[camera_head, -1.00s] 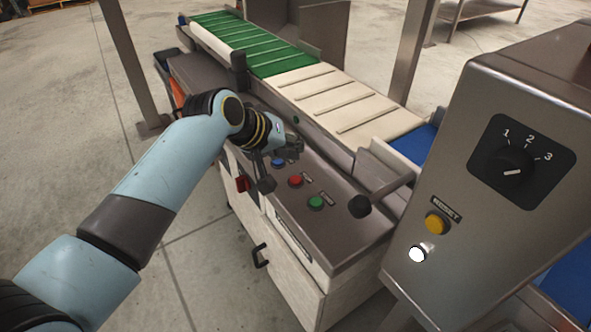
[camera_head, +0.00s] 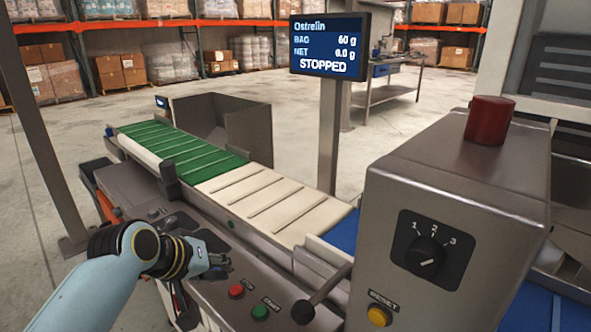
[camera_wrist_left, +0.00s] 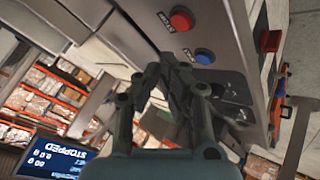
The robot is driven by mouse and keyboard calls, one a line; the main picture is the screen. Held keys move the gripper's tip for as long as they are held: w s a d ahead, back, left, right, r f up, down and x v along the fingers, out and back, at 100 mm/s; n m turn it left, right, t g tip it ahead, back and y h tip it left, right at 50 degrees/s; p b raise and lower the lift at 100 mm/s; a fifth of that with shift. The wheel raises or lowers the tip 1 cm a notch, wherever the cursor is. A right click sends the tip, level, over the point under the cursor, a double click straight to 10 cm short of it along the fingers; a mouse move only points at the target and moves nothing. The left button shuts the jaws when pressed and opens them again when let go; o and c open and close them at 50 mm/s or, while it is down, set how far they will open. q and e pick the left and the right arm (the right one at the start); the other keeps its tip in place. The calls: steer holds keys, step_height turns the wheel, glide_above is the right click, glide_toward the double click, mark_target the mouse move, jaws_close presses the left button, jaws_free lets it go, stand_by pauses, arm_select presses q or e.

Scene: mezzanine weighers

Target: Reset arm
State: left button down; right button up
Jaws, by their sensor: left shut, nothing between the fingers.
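My left gripper (camera_head: 212,266) is over the sloped control panel (camera_head: 205,295) of the conveyor in the head view. Its fingers are shut with nothing between them; they show closed together in the wrist view (camera_wrist_left: 168,72). A red button (camera_head: 236,291) and a green button (camera_head: 260,312) lie just right of and below the gripper. The wrist view shows the red button (camera_wrist_left: 181,18) and a blue button (camera_wrist_left: 204,56) close to the fingertips. The gripper's contact with the panel cannot be told. My right gripper is not in view.
A lever with a black knob (camera_head: 303,311) stands right of the buttons. A steel cabinet (camera_head: 465,190) with a dial (camera_head: 425,255), yellow reset button (camera_head: 379,316) and red beacon (camera_head: 490,120) rises at right. The screen (camera_head: 326,47) reads STOPPED. Open floor lies left.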

arm_select(q)
steer(key=s+a+r+m+g+y, duration=0.1)
steer(key=s+a+r+g+y, duration=0.15)
steer(key=s, duration=0.75)
steer(key=s+a+r+m+g+y, duration=0.15)
steer(key=s+a, duration=0.25)
steer(key=s, duration=0.7)
steer(key=s+a+r+m+g+y, duration=0.1)
steer(key=s+a+r+m, duration=0.15)
steer(key=s, duration=0.75)
step_height(320, 180, down, 27)
steer(key=s+a+n, duration=0.1)
steer(key=s+a, duration=0.1)
steer(key=a, duration=0.1)
steer(key=s+f+g, duration=0.2)
steer(key=s+f, duration=1.4)
steer(key=s, duration=0.1)
steer(key=shift+s+a, duration=0.4)
steer(key=shift+a, duration=0.05)
